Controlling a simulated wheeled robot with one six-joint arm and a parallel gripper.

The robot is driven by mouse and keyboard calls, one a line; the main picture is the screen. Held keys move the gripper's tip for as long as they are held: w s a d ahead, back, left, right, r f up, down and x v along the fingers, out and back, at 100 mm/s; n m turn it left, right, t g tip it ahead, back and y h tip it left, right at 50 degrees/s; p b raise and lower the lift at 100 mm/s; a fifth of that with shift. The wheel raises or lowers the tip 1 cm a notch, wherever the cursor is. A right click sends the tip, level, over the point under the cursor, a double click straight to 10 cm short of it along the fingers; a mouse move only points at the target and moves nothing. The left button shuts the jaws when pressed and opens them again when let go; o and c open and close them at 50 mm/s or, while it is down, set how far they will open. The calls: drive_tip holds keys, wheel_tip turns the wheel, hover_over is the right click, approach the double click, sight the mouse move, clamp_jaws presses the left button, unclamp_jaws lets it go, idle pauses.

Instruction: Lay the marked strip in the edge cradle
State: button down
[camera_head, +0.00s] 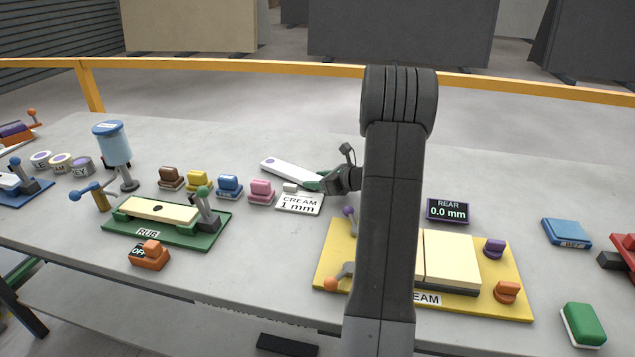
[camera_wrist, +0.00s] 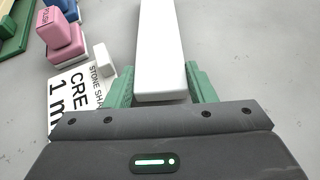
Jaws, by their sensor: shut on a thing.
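A long white strip (camera_head: 291,171) with a purple mark near its far left end is held in my gripper (camera_head: 322,181), above the back middle of the slab. In the wrist view the strip (camera_wrist: 161,45) runs away from the jaws, between the green fingers of my gripper (camera_wrist: 161,85). Its marked end is out of that view. No label reads edge cradle, so I cannot tell which fixture it is. A green fixture (camera_head: 222,218) marked RUB holds a cream bar with a dark dot. A yellow fixture (camera_head: 330,262) holds cream plates, partly hidden by my arm.
A CREAM 1 mm card (camera_head: 299,205) lies just below the strip. Pink (camera_head: 261,191), blue (camera_head: 229,186), yellow (camera_head: 197,181) and brown (camera_head: 171,178) blocks stand left of it. A blue cylinder (camera_head: 113,145) stands farther left. A display (camera_head: 447,211) reads REAR 0.0 mm.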

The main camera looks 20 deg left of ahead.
drive_tip(key=shift+f, duration=0.15)
drive_tip(key=shift+f, duration=0.1)
drive_tip(key=c, duration=0.9)
unclamp_jaws()
